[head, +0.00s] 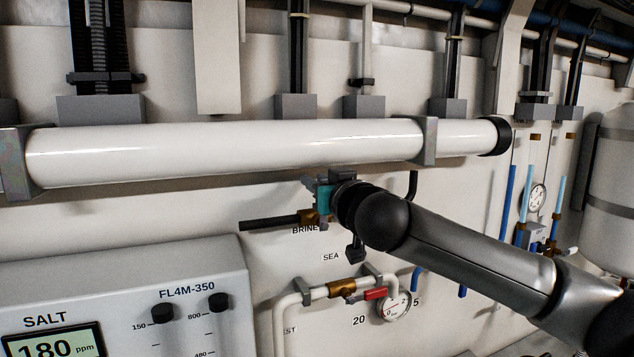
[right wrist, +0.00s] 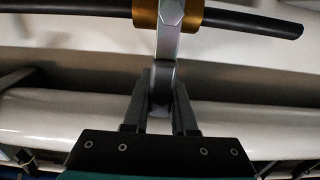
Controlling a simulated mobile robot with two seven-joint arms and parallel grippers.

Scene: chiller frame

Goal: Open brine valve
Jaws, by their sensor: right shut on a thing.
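The brine valve has a brass body (head: 309,217) on a dark hose, right above the BRINE label in the head view. In the right wrist view the brass body (right wrist: 196,14) is at the top, with a grey metal lever (right wrist: 166,45) coming from it towards me. My right gripper (right wrist: 162,85) is shut on the end of this lever, one finger on each side. In the head view my right gripper (head: 311,186) is at the valve, and the wrist and arm hide part of it. The lever is hard to make out there. My left gripper is not in view.
A thick white pipe (head: 220,152) runs close above my right gripper. Below are a second brass valve with a red handle (head: 375,294), a pressure gauge (head: 397,306) and the SALT control box (head: 120,290). A white tank (head: 612,160) stands at the right.

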